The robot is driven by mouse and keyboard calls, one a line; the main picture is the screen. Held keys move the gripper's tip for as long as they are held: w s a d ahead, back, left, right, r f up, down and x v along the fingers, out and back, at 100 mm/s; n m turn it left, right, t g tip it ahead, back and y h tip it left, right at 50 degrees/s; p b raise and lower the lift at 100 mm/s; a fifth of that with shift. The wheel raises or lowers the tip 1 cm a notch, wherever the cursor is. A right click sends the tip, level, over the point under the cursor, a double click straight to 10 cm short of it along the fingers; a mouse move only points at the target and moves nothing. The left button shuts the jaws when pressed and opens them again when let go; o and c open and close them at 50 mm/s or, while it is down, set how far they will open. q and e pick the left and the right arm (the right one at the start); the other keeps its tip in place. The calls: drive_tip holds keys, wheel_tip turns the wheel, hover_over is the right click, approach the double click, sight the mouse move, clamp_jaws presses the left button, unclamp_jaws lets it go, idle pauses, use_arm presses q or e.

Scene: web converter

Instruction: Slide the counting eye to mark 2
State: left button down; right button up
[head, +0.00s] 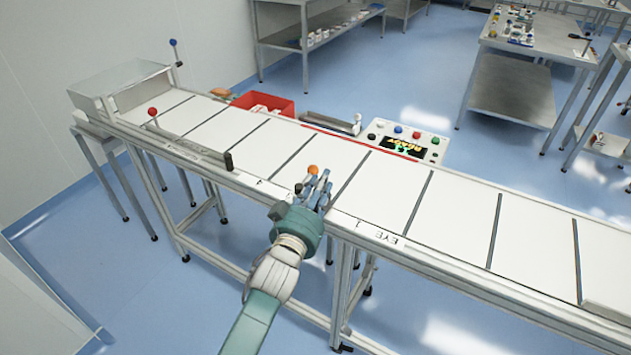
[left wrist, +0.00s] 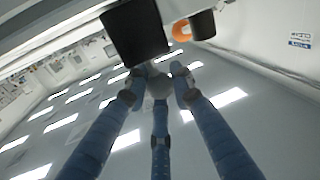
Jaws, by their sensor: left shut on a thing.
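My left gripper (head: 318,188) is at the front rail of the conveyor table, left of the printed "EYE 1" label (head: 378,232). Its fingers are shut on the counting eye, mostly hidden by the hand in the head view; an orange knob (head: 312,169) shows just beyond the fingertips. In the left wrist view the blue fingers (left wrist: 158,85) close around a small grey part below a dark block (left wrist: 135,30). An orange piece (left wrist: 181,31) and a black cylinder (left wrist: 202,24) show beside it. Small marks on the rail left of the hand are too small to read. My right gripper is not in view.
White panels with dark gaps run along the conveyor (head: 395,190). A red-knobbed lever (head: 152,112) and a dark block (head: 228,161) stand on the front rail to the left. Behind are a red bin (head: 262,101) and a button panel (head: 408,140) with a lit display.

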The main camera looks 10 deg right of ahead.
use_arm(q)
drive_tip(key=shift+s+d+f, duration=0.1)
drive_tip(key=shift+f, duration=0.25)
drive_tip(key=c, duration=1.7)
unclamp_jaws()
drive_tip(key=shift+c, duration=0.2)
drive_tip(key=shift+r, duration=0.15)
drive_tip(key=shift+s, duration=0.15)
drive_tip(key=v, duration=1.2)
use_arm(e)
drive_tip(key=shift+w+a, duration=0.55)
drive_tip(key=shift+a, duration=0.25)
